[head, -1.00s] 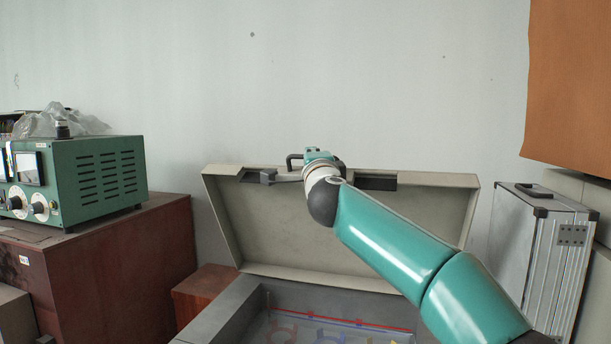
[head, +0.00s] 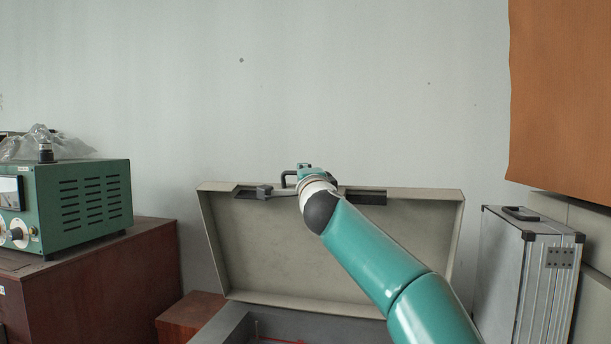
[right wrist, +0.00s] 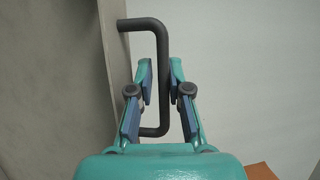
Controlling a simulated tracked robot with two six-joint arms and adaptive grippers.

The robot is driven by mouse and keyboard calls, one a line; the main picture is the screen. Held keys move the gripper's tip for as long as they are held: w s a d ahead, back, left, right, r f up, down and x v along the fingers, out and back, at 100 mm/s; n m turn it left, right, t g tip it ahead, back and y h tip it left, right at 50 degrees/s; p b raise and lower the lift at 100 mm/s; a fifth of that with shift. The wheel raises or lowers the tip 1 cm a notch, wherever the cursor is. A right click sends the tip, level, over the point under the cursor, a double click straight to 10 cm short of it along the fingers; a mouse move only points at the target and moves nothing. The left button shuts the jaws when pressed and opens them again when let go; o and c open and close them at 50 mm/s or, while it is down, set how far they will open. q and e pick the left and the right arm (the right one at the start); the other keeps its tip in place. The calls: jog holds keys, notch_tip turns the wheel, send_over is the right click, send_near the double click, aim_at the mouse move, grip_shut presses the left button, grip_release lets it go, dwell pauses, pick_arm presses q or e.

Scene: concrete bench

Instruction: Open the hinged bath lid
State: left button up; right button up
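The beige hinged bath lid (head: 330,245) stands raised at a steep tilt at the back of the grey bath (head: 228,325), its underside facing me. Its dark handle (head: 289,178) is at the lid's upper edge, partly hidden by my right arm. In the right wrist view the handle (right wrist: 163,50) is a dark U-shaped bar. My right gripper (right wrist: 162,77) has a finger on each side of this bar, closed in around it; firm contact on both sides is hard to tell. My left gripper is in neither view.
A green instrument (head: 82,205) with a plastic bag (head: 45,145) on it stands on a red-brown cabinet (head: 110,275) at the left. A silver case (head: 525,270) stands close to the lid's right side. A plain wall is behind.

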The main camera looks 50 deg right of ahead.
jog(key=shift+o, duration=1.1)
jog(key=shift+w, duration=0.15)
jog(key=shift+s, duration=0.25)
jog(key=v, duration=1.1)
jog(key=shift+a+f, duration=0.15)
jog(key=shift+a, duration=0.25)
